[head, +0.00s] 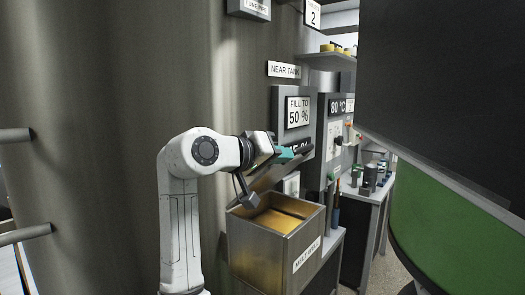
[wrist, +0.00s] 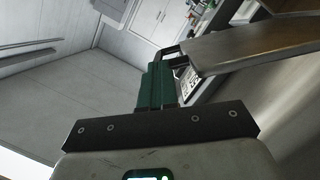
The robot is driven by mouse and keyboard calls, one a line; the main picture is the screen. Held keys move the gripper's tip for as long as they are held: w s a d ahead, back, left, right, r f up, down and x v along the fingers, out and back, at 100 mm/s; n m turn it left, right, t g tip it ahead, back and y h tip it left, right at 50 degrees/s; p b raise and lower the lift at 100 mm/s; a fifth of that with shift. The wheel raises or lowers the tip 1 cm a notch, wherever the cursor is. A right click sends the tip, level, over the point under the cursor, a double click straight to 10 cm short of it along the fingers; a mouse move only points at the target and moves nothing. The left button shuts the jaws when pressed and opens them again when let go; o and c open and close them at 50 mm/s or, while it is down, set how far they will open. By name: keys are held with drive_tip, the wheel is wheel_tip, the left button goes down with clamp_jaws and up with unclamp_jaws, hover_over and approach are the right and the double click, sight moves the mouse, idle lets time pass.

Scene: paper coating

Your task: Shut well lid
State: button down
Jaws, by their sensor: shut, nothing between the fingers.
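The melt well (head: 252,252) is a square metal box with a "MELT WELL" label, and amber material shows inside its open top. Its metal lid (head: 268,179) stands raised and tilted at the back of the box. My gripper (head: 294,152) is at the upper edge of the lid, with teal fingers pointing right. In the wrist view the fingers (wrist: 157,86) are together and empty. A flat metal plate with a bar at its end, which looks like the lid (wrist: 250,50), lies right of them. I cannot tell whether the fingers touch it.
A large metal tank (head: 110,100) fills the left, behind my arm. A control panel with a "FILL TO 50%" sign (head: 298,112) stands close behind the gripper. A dark and green machine (head: 445,225) blocks the right. A bench (head: 362,190) with small items is farther back.

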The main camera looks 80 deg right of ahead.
drive_tip(key=s+a+f+m+t+b, duration=0.1)
drive_tip(key=s+f+m+b, duration=0.1)
drive_tip(key=f+b, duration=0.3)
drive_tip(key=s+a+f+m+t+b, duration=0.1)
drive_tip(key=s+a+f+m+b, duration=0.1)
drive_tip(key=f+b, duration=0.4)
drive_tip(key=shift+s+a+f+m+h+b, duration=0.3)
drive_tip(key=shift+s+f+m, duration=0.65)
drive_tip(key=shift+f, duration=1.7)
drive_tip(key=shift+s, duration=0.15)
